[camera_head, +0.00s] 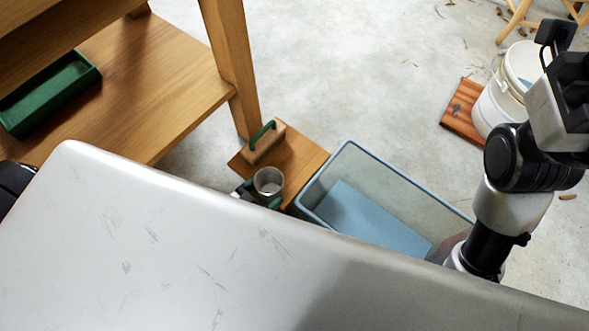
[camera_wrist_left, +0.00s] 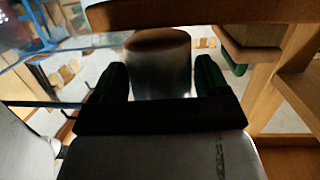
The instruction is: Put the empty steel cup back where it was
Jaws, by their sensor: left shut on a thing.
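The steel cup (camera_head: 268,181) is upright, its open mouth facing up and looking empty. In the head view it overlaps the near part of a small wooden board (camera_head: 300,158); I cannot tell whether it touches the board. My left gripper (camera_head: 261,197) is shut on the cup, mostly hidden behind my silver body in the head view. In the left wrist view the cup (camera_wrist_left: 160,70) sits between the two dark green fingers of the left gripper (camera_wrist_left: 160,82). My right arm shows at the right, with its gripper out of view.
A wooden bench (camera_head: 150,85) with a green tray (camera_head: 50,92) is at left. A white bucket (camera_head: 492,108) stands at far right. Floor between is mostly clear.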

